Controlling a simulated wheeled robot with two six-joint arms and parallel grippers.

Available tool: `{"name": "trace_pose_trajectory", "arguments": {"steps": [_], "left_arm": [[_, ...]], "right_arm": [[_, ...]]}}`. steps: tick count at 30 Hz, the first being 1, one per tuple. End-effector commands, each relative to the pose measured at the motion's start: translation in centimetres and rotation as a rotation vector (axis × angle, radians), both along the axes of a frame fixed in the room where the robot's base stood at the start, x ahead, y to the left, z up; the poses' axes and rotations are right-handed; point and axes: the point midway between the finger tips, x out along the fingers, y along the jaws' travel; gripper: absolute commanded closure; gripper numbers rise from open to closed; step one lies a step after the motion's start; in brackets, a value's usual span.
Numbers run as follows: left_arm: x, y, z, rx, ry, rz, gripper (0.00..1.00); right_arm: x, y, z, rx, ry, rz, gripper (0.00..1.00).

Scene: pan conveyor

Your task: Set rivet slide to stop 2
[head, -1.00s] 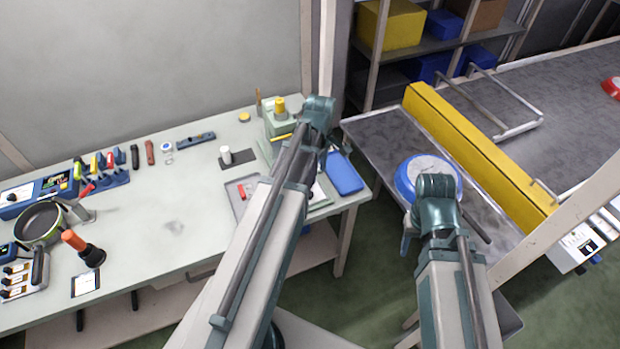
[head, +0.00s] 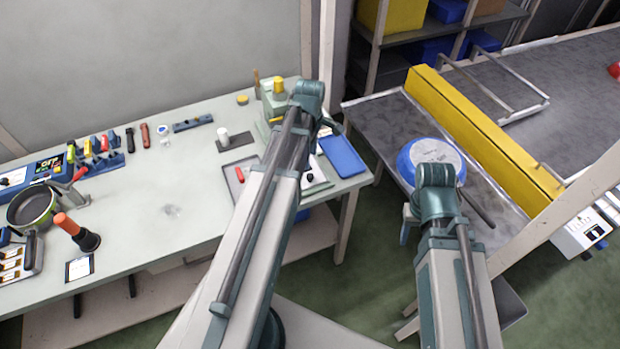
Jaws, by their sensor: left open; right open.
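I cannot tell for sure which part is the rivet slide. A green fixture with a yellow knob (head: 278,86) stands at the bench's back right, partly hidden behind my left arm. A blue bar (head: 193,124) with small dark marks lies flat at the back of the bench. No stop numbers can be read. My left gripper (head: 322,125) is over the bench's right end, beside the fixture, its fingers mostly hidden behind the wrist. My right gripper (head: 437,182) is in front of the blue-rimmed pan, its fingers hidden behind the wrist. I see nothing held in either.
The blue-rimmed pan (head: 420,152) sits on the conveyor, left of a yellow barrier (head: 480,130). A blue tray (head: 342,156) lies at the bench's right end. A green pan (head: 32,207), an orange-handled tool (head: 75,230) and coloured tools crowd the bench's left. Its middle is clear.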

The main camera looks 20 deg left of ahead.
Motion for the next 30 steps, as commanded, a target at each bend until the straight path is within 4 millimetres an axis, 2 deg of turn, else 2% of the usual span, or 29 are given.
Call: {"name": "trace_pose_trajectory", "arguments": {"steps": [1,15,20,29,30], "left_arm": [[0.0,0.0,-1.5,0.0,0.0,0.0,0.38],[0.0,0.0,-7.8,0.0,0.0,-0.001,0.38],[0.0,0.0,-8.6,0.0,0.0,-0.001,0.38],[0.0,0.0,-8.6,0.0,0.0,-0.001,0.38],[0.0,0.0,-8.6,0.0,0.0,-0.001,0.44]], "right_arm": [[0.0,0.0,-1.5,0.0,0.0,0.0,0.5],[0.0,0.0,-7.7,0.0,0.0,0.0,0.5],[0.0,0.0,-8.6,0.0,0.0,0.0,0.5],[0.0,0.0,-8.6,0.0,0.0,0.0,0.5],[0.0,0.0,-8.6,0.0,0.0,0.0,0.5]]}}
